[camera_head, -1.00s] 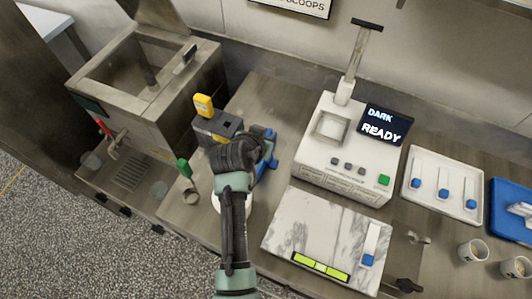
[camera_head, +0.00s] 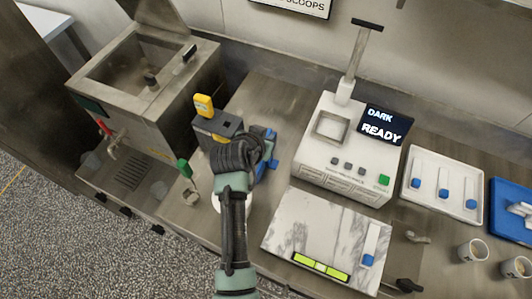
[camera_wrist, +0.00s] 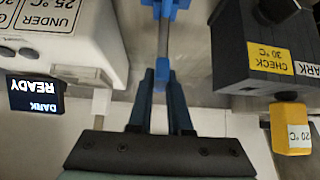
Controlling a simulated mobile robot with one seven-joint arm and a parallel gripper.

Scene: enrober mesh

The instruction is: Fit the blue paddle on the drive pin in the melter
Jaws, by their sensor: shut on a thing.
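The blue paddle (camera_wrist: 165,45) has a grey shaft between blue parts in the wrist view.
A dark box (camera_head: 215,128) with a yellow-topped piece (camera_head: 204,105) stands between melter and gripper. A white machine (camera_head: 345,150) reading "READY" is right. A marble slab (camera_head: 325,235) lies in front. A white tray (camera_head: 442,185) and cups (camera_head: 472,250) are farther right.

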